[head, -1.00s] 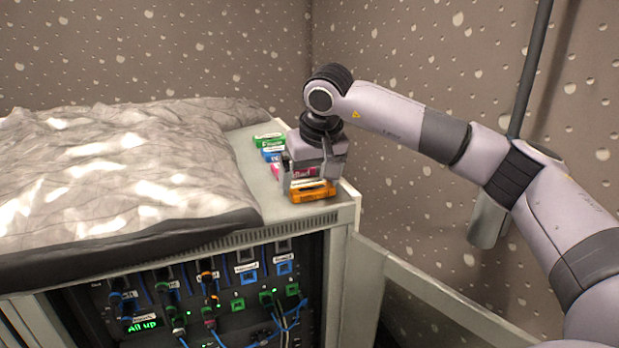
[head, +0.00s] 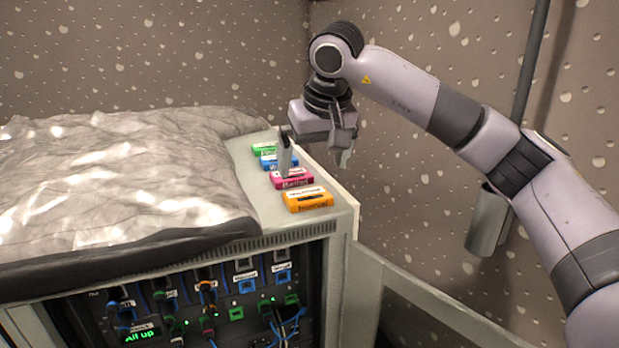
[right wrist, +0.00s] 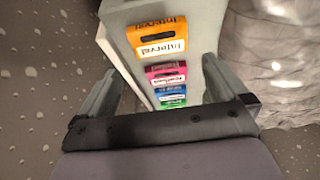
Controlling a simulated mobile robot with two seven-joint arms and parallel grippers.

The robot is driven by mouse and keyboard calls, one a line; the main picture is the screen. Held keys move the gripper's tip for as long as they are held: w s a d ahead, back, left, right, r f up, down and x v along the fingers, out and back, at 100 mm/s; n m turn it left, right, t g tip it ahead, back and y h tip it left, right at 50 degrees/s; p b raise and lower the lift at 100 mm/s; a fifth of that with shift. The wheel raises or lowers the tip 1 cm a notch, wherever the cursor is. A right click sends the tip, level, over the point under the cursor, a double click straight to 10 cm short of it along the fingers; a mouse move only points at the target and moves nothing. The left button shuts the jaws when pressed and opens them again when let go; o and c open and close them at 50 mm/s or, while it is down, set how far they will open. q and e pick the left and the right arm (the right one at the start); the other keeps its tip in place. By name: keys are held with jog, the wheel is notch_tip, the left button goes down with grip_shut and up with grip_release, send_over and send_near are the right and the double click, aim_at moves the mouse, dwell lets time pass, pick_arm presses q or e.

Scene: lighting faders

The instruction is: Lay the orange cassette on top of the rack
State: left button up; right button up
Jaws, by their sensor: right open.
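The orange cassette (head: 308,204) lies flat on top of the rack (head: 262,203), near its front right corner. It also shows at the top of the right wrist view (right wrist: 157,30), with its label reading "Interval". My right gripper (head: 314,160) is open and empty, raised above the rack top and behind the orange cassette. Its fingers are clear of that cassette. In the right wrist view both fingers stand wide apart with nothing between their tips. My left gripper is in neither view.
A pink cassette (head: 290,183), a blue cassette (head: 268,149) and a green cassette (head: 268,146) lie in a row behind the orange one. A crumpled grey cover (head: 120,180) fills the rack top's left side. An open door panel (head: 430,300) juts out at the front right.

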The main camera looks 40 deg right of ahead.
jog(key=shift+v, duration=2.3)
